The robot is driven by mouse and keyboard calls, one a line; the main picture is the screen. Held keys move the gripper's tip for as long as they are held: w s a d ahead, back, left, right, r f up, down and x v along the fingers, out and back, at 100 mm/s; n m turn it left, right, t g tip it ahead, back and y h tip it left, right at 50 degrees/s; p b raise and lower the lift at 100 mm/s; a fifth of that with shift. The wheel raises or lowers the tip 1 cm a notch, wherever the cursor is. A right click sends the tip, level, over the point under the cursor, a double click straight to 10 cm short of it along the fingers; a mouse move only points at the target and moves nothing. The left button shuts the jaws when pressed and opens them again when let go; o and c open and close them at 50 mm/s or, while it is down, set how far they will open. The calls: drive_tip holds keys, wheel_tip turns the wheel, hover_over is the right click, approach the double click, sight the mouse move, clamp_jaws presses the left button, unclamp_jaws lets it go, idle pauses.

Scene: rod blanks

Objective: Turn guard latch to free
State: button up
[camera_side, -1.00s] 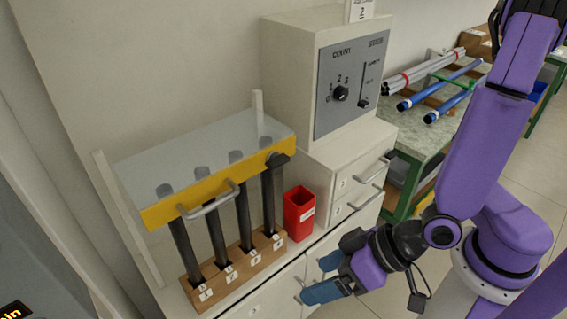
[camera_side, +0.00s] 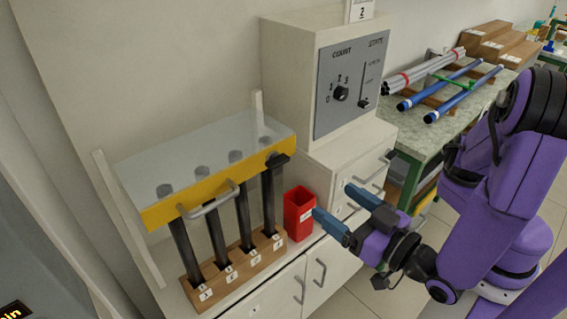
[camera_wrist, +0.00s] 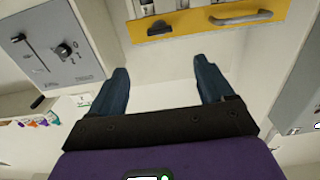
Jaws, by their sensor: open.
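The guard latch (camera_side: 278,159) is a dark knob at the right end of the guard's yellow front bar (camera_side: 163,214). It also shows as a dark lever (camera_wrist: 158,28) on the yellow bar in the wrist view, lying roughly along the bar. The guard (camera_side: 205,150) is a clear cover over several dark rods (camera_side: 244,217) standing in a wooden block. My gripper (camera_side: 334,203) is open and empty, right of the red bin and apart from the latch. In the wrist view its blue fingers (camera_wrist: 160,70) are spread, with the latch beyond the gap between them.
A red bin (camera_side: 299,214) stands between the rod block (camera_side: 235,269) and my gripper. The grey handle (camera_side: 208,199) sticks out from the yellow bar. A control box (camera_side: 350,90) with a dial and slider stands behind on white drawers (camera_side: 352,192).

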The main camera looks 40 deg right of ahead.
sight(282, 163)
drive_tip(key=w, duration=1.5)
drive_tip(key=shift+w, duration=0.35)
drive_tip(key=c, duration=1)
